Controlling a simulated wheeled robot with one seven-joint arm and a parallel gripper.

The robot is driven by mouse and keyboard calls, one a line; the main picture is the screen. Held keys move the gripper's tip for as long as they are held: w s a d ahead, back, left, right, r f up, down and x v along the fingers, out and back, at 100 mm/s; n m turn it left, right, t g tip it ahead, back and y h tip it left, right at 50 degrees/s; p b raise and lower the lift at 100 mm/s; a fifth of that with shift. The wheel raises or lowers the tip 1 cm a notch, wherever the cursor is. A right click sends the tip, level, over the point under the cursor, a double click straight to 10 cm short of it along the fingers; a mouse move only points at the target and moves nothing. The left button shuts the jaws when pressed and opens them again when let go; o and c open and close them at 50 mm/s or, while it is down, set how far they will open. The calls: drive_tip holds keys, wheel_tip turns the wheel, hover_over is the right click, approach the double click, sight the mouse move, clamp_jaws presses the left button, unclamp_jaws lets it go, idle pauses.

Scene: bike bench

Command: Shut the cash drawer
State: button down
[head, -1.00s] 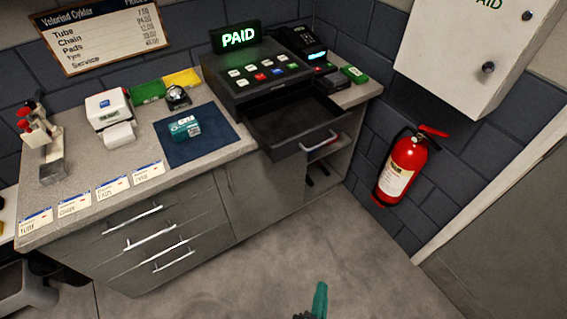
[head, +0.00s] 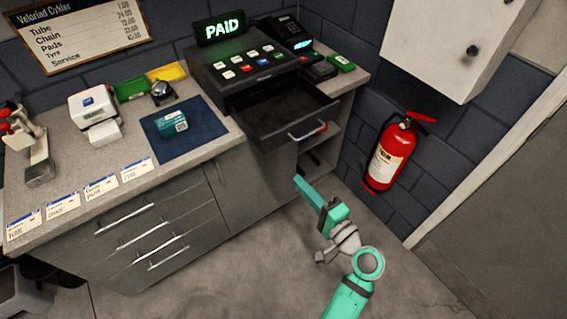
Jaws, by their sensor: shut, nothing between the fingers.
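The cash drawer (head: 283,112) is pulled out of the dark cash register (head: 241,75) and sticks out past the counter's front edge. It looks empty, and its silver handle (head: 308,132) is on its front. The register's sign reads PAID in green. My gripper (head: 300,183) is shut and empty. In the picture it is below the drawer's handle, in front of the cabinet and apart from the drawer. My teal arm comes up from the lower right.
A blue mat with a teal box (head: 174,123), a bell (head: 162,89) and a label printer (head: 94,112) stand left on the counter (head: 60,165). A phone (head: 284,30) is behind right. A fire extinguisher (head: 390,155) and a white cabinet (head: 450,40) hang right. The floor in front is clear.

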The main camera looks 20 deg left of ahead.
sight(268, 147)
drive_tip(key=x, duration=1.3)
drive_tip(key=shift+w+a, duration=0.2)
drive_tip(key=shift+a, duration=0.05)
drive_tip(key=shift+a, duration=0.1)
